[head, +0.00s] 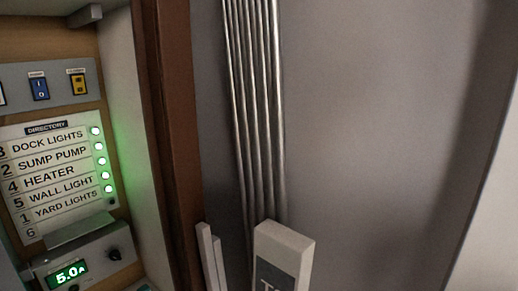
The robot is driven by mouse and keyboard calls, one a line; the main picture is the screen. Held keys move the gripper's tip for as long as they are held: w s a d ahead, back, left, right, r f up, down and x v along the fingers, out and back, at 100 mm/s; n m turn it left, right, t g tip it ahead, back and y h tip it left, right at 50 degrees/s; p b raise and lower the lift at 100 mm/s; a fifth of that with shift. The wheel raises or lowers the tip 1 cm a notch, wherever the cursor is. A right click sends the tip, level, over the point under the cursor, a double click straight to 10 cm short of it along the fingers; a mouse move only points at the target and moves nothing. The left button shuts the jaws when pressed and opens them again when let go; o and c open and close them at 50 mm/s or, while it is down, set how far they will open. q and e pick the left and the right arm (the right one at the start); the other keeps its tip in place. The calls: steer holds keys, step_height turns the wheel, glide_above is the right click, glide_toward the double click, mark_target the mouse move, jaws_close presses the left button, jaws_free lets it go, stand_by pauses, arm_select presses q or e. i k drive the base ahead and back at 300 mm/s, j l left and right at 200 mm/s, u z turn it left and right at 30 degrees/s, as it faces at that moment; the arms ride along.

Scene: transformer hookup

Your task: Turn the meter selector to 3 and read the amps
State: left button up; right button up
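The meter (95,247) is a grey box at the lower left, partly cut off by the bottom edge. Its green display (68,273) reads 5.0 A. A small dark knob (114,254) sits on its right part; I cannot tell which number it points to. A directory card (50,182) above the meter lists Dock Lights, Sump Pump, Heater, Wall Light and Yard Lights beside numbers. The number next to Dock Lights is partly cut off and looks like 3. Neither of my grippers is in view.
Several green lamps (102,161) glow beside the card; the lowest one is dark. A blue switch (39,87) and a yellow switch (78,84) sit above. A brown frame edge (175,130) borders the cabinet. Grey conduits (255,110) run down to a pale box (287,243).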

mark_target(115, 255)
steer(key=u, duration=1.35)
